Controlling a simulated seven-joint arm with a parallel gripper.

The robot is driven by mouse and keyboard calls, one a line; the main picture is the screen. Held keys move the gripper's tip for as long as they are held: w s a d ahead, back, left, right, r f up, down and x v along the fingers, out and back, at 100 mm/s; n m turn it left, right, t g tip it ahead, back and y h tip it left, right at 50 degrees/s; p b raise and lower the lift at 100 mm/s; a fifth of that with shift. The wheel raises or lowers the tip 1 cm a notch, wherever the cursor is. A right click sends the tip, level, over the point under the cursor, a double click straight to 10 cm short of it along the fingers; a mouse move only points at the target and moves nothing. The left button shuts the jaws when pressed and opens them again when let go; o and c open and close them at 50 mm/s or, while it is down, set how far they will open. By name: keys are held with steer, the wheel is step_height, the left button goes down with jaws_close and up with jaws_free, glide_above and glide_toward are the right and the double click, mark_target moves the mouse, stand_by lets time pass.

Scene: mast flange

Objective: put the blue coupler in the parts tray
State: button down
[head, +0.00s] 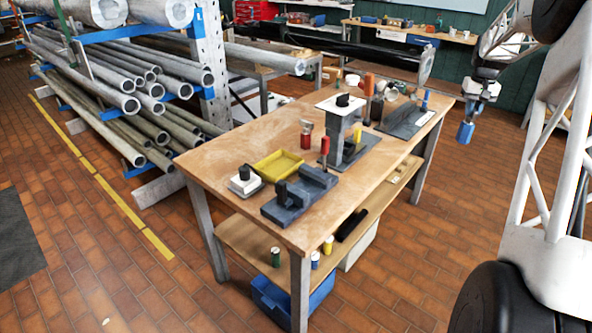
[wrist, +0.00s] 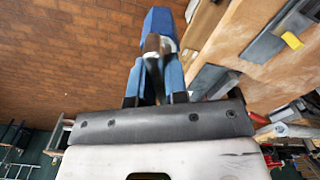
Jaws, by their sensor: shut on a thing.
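The blue coupler (head: 465,132) is held by my gripper (head: 469,116), which is shut on it. The coupler hangs below the fingers, to the right of the workbench's far right end. In the wrist view the blue coupler (wrist: 159,22) sticks out beyond the fingertips of my gripper (wrist: 157,62), with brick floor behind it. A shallow yellow tray (head: 278,167), which looks like the parts tray, lies on the near left part of the bench. It looks empty.
The wooden workbench (head: 215,158) holds a grey clamp block (head: 300,194), a white-topped post (head: 340,104), a red-capped item (head: 325,146), and a grey plate fixture (head: 405,119) at the far end. A pipe rack (head: 212,60) stands left. Bare bench top surrounds the tray's left side.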

steer(key=w+a+r+n, duration=0.4)
steer(key=w+a+r, duration=0.15)
steer(key=a, duration=0.85)
steer(key=w+a+r+n, duration=0.4)
steer(key=w+a, duration=0.2)
steer(key=a, duration=0.7)
steer(key=w+a+r+n, duration=0.4)
steer(key=w+a, duration=0.2)
steer(key=a, duration=0.8)
steer(key=s+a+f+n, duration=0.2)
steer(key=a+f+n, duration=0.3)
steer(key=a+f, duration=0.5)
steer(key=s+a+f+n, duration=0.3)
steer(key=a+f+n, duration=0.1)
steer(key=a+f, duration=0.6)
steer(key=shift+n, duration=0.4)
steer(key=shift+f, duration=0.2)
steer(key=shift+f, duration=2.4)
